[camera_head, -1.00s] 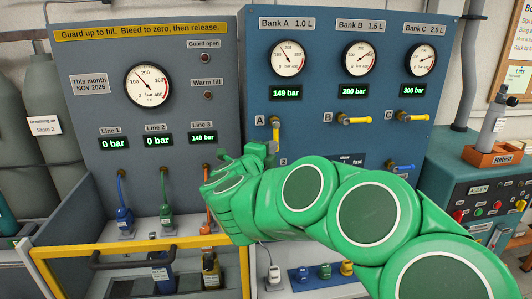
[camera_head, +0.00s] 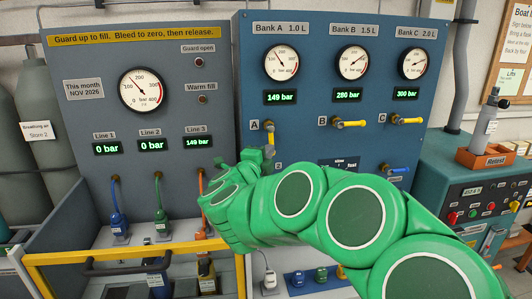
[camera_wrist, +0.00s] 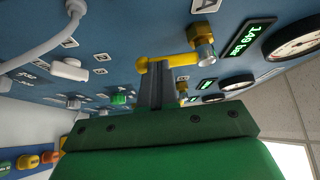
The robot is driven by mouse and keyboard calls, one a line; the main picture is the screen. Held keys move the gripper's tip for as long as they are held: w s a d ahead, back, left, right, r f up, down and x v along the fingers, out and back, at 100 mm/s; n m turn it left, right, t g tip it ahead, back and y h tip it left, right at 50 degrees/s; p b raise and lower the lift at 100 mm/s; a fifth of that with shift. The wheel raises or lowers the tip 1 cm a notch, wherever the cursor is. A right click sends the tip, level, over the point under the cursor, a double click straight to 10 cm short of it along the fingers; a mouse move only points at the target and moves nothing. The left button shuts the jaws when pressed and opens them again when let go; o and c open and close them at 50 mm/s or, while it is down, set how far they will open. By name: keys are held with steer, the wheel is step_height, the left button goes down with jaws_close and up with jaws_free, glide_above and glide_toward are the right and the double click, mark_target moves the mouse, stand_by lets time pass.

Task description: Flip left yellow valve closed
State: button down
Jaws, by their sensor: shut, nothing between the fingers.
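The left yellow valve, below label A, has a brass stem and a yellow lever (camera_head: 271,138) that points straight down in the head view. In the wrist view the lever (camera_wrist: 182,60) runs left from the brass stem (camera_wrist: 201,40). My gripper (camera_head: 262,152) is at the lever's lower end in the head view, with its fingers partly hidden by my green arm. In the wrist view the dark fingers (camera_wrist: 157,66) are shut and empty, their tips against or very close to the lever's free end. I cannot tell if they touch.
Yellow valves B (camera_head: 350,124) and C (camera_head: 408,121) have levers pointing right. Bank A's display (camera_head: 280,97) reads 149 bar. A blue-handled valve (camera_head: 397,170) is lower right. A yellow guard bar (camera_head: 110,252) crosses the lower left, near coloured hoses.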

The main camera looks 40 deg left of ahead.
steer(key=w+d+r+n+y, duration=0.1)
steer(key=w+d+n+y, duration=0.1)
steer(key=n+y, duration=0.3)
steer(key=w+d+r+n+t+y, duration=0.1)
steer(key=n+y, duration=0.5)
steer(key=n, duration=0.8)
steer(key=shift+w+d+r, duration=0.15)
steer(key=shift+w+d, duration=0.6)
steer(key=v, duration=0.8)
